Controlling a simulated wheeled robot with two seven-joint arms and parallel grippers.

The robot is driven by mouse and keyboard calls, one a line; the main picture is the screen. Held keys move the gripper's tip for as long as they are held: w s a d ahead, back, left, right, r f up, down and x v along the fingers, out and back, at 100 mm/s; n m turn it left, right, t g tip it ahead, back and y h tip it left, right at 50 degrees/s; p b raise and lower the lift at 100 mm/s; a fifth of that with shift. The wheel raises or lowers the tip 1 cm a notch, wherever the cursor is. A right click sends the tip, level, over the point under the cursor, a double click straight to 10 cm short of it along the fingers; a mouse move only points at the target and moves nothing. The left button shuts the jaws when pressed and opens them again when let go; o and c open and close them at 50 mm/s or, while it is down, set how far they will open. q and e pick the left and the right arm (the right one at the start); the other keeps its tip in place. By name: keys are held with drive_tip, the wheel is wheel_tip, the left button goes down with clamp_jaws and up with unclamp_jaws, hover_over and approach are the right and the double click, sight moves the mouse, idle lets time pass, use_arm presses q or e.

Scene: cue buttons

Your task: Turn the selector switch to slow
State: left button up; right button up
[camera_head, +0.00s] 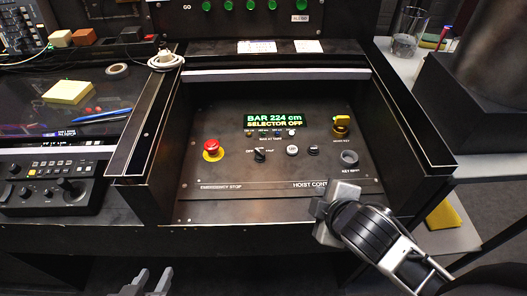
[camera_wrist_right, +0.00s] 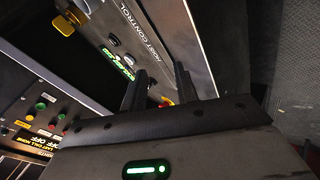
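The selector switch (camera_head: 260,154) is a small black knob on the sloped hoist control panel (camera_head: 240,180), just right of the red emergency stop. A small "OFF" label stands at its left; the other labels are too small to read surely. The display (camera_head: 274,121) reads "BAR 224 cm" and "SELECTOR OFF". My right gripper (camera_head: 328,212) is over the panel's lower right edge, apart from the switch. In the right wrist view its two fingers (camera_wrist_right: 159,88) are spread with nothing held between them. My left gripper (camera_head: 149,282) is low at the front, open and empty, below the panel.
The red emergency stop (camera_head: 212,147), a white button (camera_head: 292,150), a black button (camera_head: 313,150), a yellow key switch (camera_head: 341,126) and a round key holder (camera_head: 349,158) share the panel. Raised black side walls flank it. A desk with a yellow note pad (camera_head: 69,92) is left.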

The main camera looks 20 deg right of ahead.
sight(259, 151)
drive_tip(key=w+n+t+y, duration=0.1)
drive_tip(key=w+n+y, duration=0.1)
drive_tip(key=n, duration=0.7)
drive_tip(key=w+r+n+t+y, duration=0.1)
drive_tip(key=w+n+y, duration=0.2)
drive_tip(key=n, duration=0.7)
drive_tip(key=w+d+r+n+t+y, duration=0.1)
drive_tip(key=w+n+y, duration=0.1)
drive_tip(key=n, duration=0.8)
drive_tip(key=shift+w+d, duration=0.1)
drive_tip(key=shift+w, duration=0.2)
drive_tip(key=shift+w+f+n+y, duration=0.15)
drive_tip(key=shift+n+y, duration=0.15)
drive_tip(key=shift+n, duration=0.2)
drive_tip(key=x, duration=1.5)
drive_tip(key=shift+w+f+p, duration=0.15)
drive_tip(key=shift+p, duration=0.2)
clamp_jaws()
